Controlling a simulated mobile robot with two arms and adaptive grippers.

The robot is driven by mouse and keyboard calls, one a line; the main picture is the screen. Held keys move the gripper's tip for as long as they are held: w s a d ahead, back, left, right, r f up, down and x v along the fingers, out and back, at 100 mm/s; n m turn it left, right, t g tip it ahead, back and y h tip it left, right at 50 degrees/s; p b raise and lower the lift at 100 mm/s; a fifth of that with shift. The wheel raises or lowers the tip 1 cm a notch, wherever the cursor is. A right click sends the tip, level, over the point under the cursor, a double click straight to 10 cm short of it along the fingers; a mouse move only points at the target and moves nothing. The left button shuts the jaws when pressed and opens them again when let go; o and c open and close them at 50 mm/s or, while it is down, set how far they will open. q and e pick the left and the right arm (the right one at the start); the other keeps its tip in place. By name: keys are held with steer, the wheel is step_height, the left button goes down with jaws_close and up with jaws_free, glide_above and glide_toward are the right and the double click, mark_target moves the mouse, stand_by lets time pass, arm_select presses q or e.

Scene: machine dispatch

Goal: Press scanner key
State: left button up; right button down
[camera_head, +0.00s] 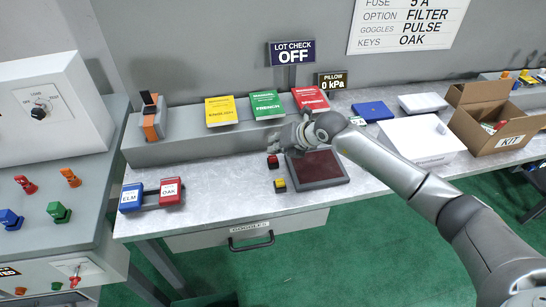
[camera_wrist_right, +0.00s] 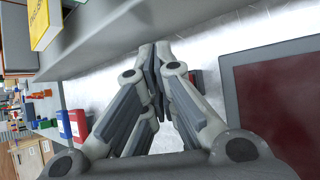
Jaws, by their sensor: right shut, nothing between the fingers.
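A dark red flat panel (camera_head: 318,168) in a black frame lies on the bench; it also shows at the right of the wrist view (camera_wrist_right: 275,95). Two small block-like keys are at its left side, a red one (camera_head: 272,161) and a yellow one (camera_head: 280,185). No label shows which is the scanner key. My right gripper (camera_head: 278,146) is shut and empty, just behind the red key and near the panel's back left corner. Its fingertips meet in the wrist view (camera_wrist_right: 154,62). I cannot tell whether it touches anything. My left gripper is not in view.
Yellow (camera_head: 221,111), green (camera_head: 266,104) and red (camera_head: 310,98) manuals rest on the raised ledge behind. Blue ELM (camera_head: 131,198) and red OAK (camera_head: 171,191) holders stand at the bench's left. An open KIT box (camera_head: 500,139) is at the right. Bare bench lies left of the keys.

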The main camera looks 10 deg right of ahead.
mark_target(275, 156)
steer(key=shift+r+p, duration=1.65)
steer(key=shift+r, duration=0.9)
